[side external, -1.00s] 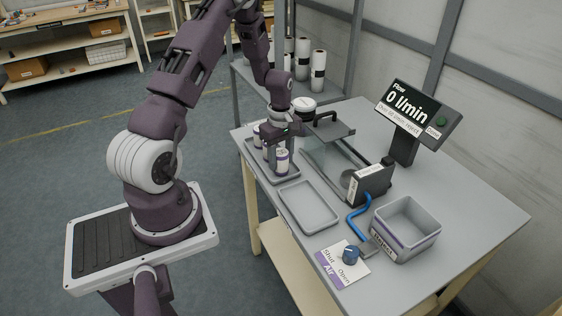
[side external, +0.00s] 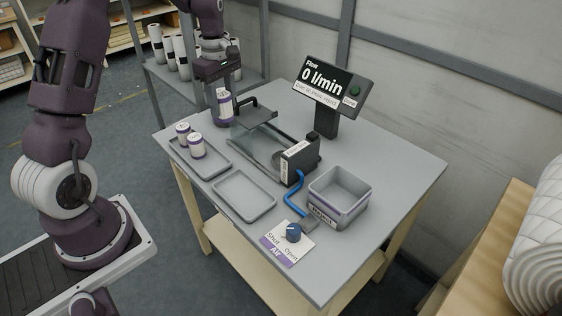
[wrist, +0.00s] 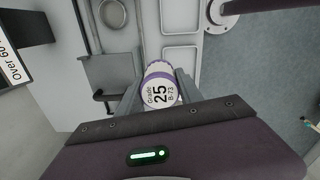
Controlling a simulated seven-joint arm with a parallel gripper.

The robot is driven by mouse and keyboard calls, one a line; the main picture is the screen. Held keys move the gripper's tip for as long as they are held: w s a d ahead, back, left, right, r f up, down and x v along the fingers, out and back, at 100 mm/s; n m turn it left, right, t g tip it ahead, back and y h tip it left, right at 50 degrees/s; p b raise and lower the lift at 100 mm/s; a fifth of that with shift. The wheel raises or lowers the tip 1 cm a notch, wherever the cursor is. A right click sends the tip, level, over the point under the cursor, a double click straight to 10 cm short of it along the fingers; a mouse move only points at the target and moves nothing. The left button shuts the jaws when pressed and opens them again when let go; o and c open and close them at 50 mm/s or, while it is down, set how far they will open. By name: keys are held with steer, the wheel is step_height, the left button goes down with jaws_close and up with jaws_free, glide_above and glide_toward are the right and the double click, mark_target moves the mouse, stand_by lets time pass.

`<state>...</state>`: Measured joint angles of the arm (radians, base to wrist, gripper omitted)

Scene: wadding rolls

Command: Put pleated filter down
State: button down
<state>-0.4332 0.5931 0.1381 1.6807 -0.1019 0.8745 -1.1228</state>
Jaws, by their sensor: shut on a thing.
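My gripper (side external: 224,92) is shut on a pleated filter (side external: 225,107), a white cylinder with purple bands. It holds the filter upright above the far end of the table, beside the lidded clear chamber (side external: 262,138). In the wrist view the filter (wrist: 160,86) sits between the fingers, its top reading "Grade 25 B-73". Two similar filters (side external: 196,147) stand in the left grey tray (side external: 218,168). The middle grey tray (side external: 245,196) is empty. A grey bin labelled Reject (side external: 340,193) looks empty.
A display (side external: 333,84) reads 0 l/min. A blue hose (side external: 292,206) runs from the chamber's black end block (side external: 300,160) towards the air knob (side external: 293,233). The chamber lid's raised handle stands close to the held filter. The table's front right is clear.

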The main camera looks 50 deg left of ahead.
steer(key=w+d, duration=1.1)
step_height(320, 180, down, 15)
steer(key=shift+a+r, duration=0.1)
steer(key=shift+r, duration=0.05)
steer(key=shift+f, duration=0.25)
steer(key=shift+f, duration=0.3)
